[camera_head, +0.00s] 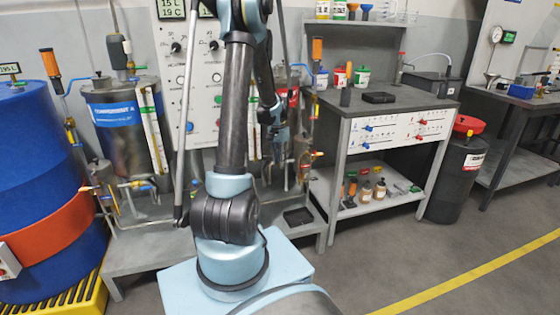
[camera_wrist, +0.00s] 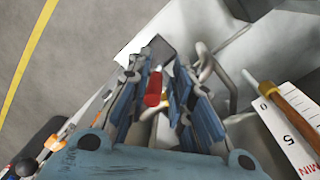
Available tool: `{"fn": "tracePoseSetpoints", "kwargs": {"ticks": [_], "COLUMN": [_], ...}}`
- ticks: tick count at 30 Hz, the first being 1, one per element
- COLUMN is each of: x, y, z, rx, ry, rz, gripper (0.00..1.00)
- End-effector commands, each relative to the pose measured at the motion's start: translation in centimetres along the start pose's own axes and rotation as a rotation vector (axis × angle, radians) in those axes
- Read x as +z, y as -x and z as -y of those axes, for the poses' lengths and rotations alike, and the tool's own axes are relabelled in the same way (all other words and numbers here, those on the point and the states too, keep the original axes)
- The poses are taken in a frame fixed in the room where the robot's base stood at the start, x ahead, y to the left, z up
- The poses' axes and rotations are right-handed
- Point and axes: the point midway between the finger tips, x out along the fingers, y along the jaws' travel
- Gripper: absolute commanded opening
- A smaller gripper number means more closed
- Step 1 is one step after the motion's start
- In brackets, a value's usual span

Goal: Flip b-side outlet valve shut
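In the wrist view a red valve lever (camera_wrist: 154,88) lies between the two fingers of my gripper (camera_wrist: 160,72). The fingers are apart, with a gap on each side of the lever; I cannot tell whether either touches it. A bent metal pipe (camera_wrist: 228,85) runs just right of the fingers. In the head view my gripper (camera_head: 275,128) is low in front of the right-hand tank (camera_head: 292,92), which has a red label and is mostly hidden behind my arm. The lever cannot be made out there.
The left tank (camera_head: 123,135) has a blue label and its own pipes. A white scale (camera_wrist: 290,128) is close right of my gripper in the wrist view. A blue drum (camera_head: 35,160) stands far left, a workbench (camera_head: 335,104) to the right. Floor at front right is clear.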

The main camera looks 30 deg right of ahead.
Motion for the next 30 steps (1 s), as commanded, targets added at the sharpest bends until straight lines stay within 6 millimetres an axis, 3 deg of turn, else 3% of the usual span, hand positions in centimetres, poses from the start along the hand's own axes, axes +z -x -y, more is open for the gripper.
{"fn": "tracePoseSetpoints", "kwargs": {"ticks": [8,11,30], "x": [0.02,0.02,-0.8], "y": [-0.11,-0.11,-0.04], "z": [-0.01,0.0,-0.33], "rx": [0.0,0.0,-0.095], "ry": [0.0,0.0,0.013], "rz": [0.0,0.0,0.138], "gripper": [0.21,0.0,0.0]}}
